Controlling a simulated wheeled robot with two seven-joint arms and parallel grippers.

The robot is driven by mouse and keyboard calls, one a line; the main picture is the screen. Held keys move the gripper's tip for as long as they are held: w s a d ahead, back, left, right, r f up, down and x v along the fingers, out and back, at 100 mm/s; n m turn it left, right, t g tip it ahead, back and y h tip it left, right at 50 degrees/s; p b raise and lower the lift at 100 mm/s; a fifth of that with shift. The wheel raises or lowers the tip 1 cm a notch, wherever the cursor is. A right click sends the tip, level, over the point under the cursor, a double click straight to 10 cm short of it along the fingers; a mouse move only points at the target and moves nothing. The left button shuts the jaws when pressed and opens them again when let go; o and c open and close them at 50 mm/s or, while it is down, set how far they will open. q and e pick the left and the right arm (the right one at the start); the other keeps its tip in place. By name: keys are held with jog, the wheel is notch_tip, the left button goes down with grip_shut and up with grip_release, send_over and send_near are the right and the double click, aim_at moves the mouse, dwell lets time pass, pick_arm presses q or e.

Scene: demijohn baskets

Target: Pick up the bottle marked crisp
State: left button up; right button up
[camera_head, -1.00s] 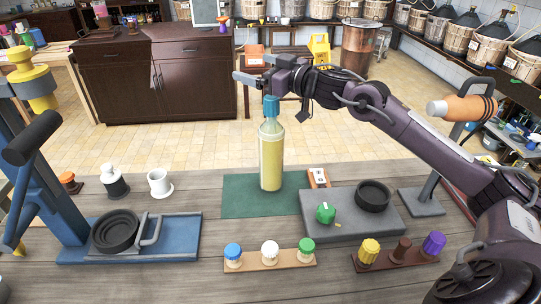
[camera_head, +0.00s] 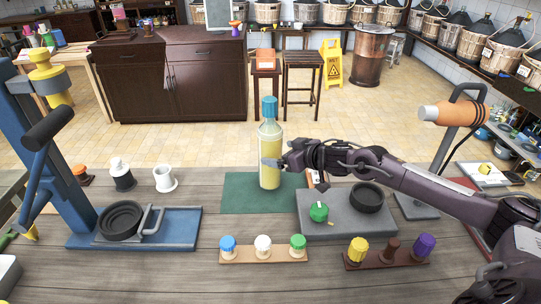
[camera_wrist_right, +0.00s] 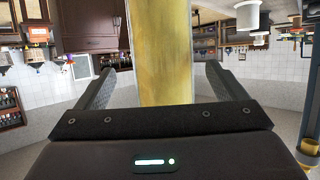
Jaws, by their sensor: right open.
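A clear bottle of pale yellow liquid with a blue cap (camera_head: 269,132) stands upright on the green mat (camera_head: 232,197). I cannot read any marking on it. My right gripper (camera_head: 272,164) reaches in from the right at the bottle's lower body. In the right wrist view the yellow bottle (camera_wrist_right: 165,40) rises between the open fingers of the right gripper (camera_wrist_right: 160,82), with a visible gap on each side. My left gripper is not in view.
A grey plate (camera_head: 312,228) with a black ring and green knob lies right of the mat. A blue press (camera_head: 72,165) stands left. Racks of coloured stoppers (camera_head: 263,255) (camera_head: 386,257) line the front. White and black pieces stand back left.

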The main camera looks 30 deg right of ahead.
aim_at(271, 150)
jog(key=x, duration=0.1)
jog(key=p+x, duration=0.1)
jog(key=x, duration=0.2)
jog(key=shift+w+a+r+p, duration=0.1)
jog(key=shift+a+r+p, duration=0.1)
jog(key=shift+r+p, duration=0.15)
jog(key=shift+w+a+f, duration=0.1)
jog(key=shift+w+f, duration=0.15)
jog(key=shift+w, duration=0.05)
jog(key=shift+s, duration=0.1)
jog(key=shift+c, duration=1.4)
jog(key=c, duration=1.7)
jog(key=shift+r, duration=0.4)
grip_shut()
jog(key=shift+w+f, duration=0.1)
jog(key=shift+w, duration=0.1)
